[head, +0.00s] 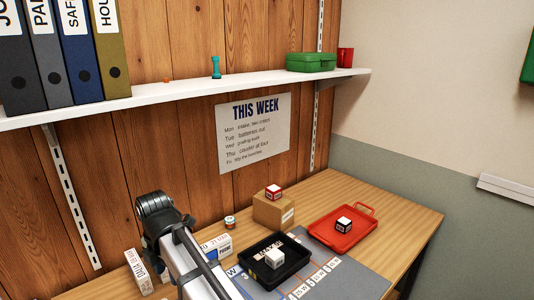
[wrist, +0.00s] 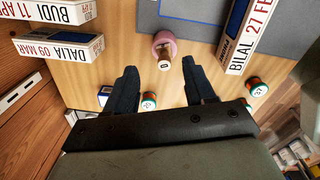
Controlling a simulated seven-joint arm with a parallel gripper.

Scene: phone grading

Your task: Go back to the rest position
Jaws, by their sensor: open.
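My gripper (wrist: 161,72) shows in the wrist view with its two dark fingers spread apart and nothing held between them. A pink round object with a wooden handle (wrist: 163,48) stands beyond the fingertips, in line with the gap; I cannot tell how far below it is. In the head view, my arm rises from the bottom edge at left of centre, and the gripper's fingers are hidden there. No marker for a rest position shows in either view.
A black tray (head: 247,273) with a white cube, a red tray (head: 318,239) with a black-and-white cube, and a cardboard box (head: 266,212) with a red-and-white cube stand on the desk. Labelled boxes (wrist: 55,49) and small jars (wrist: 148,101) lie near my gripper. A shelf (head: 180,92) runs above.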

